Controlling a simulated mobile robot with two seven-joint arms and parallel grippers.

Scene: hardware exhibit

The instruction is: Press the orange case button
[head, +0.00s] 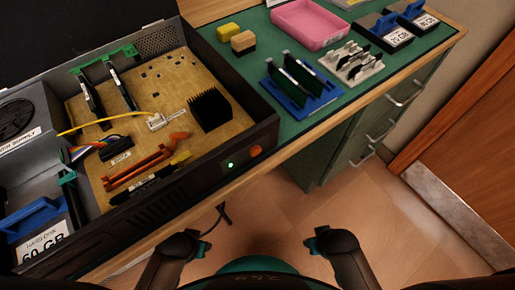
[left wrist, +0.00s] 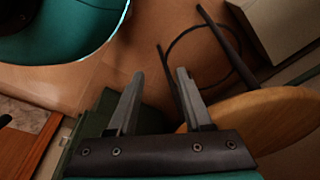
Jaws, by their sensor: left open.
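The orange case button (head: 255,151) is a small round knob on the front panel of the open black computer case (head: 190,187), just right of a lit green light (head: 230,164). Nothing covers it in the head view. My left gripper (left wrist: 156,88) shows in the left wrist view with two grey fingers apart and nothing between them. In the head view only parts of my two arms show at the bottom, well below the button; neither gripper's fingers can be made out there. The button cannot be made out in the left wrist view.
The case stands on a bench with a green mat (head: 255,75). A pink tray (head: 310,24), blue card rack (head: 300,90) and grey rack (head: 352,62) stand at the back right. Drawers with handles (head: 405,94) are below. The floor (head: 375,215) in front is open.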

